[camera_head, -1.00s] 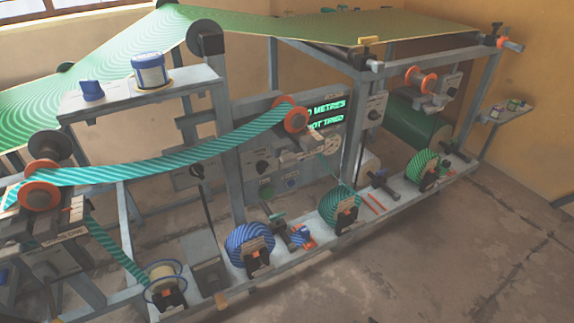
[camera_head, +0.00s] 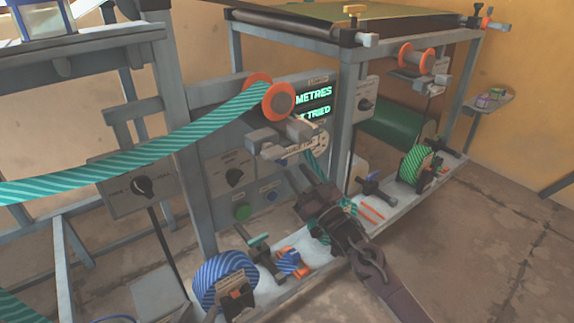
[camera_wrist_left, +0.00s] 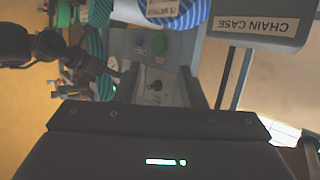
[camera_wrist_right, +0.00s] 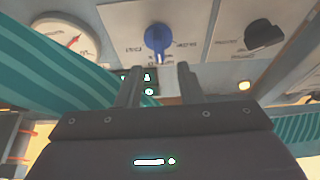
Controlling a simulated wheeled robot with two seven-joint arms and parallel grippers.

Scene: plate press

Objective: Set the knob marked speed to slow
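The teal web (camera_head: 150,155) runs to an orange-rimmed roller (camera_head: 279,99). A blue striped roll (camera_head: 220,278) and a green roll (camera_head: 415,165) stand on the lower rail. A chain case box (camera_wrist_left: 268,20) is close on the right. Open floor lies at the right.

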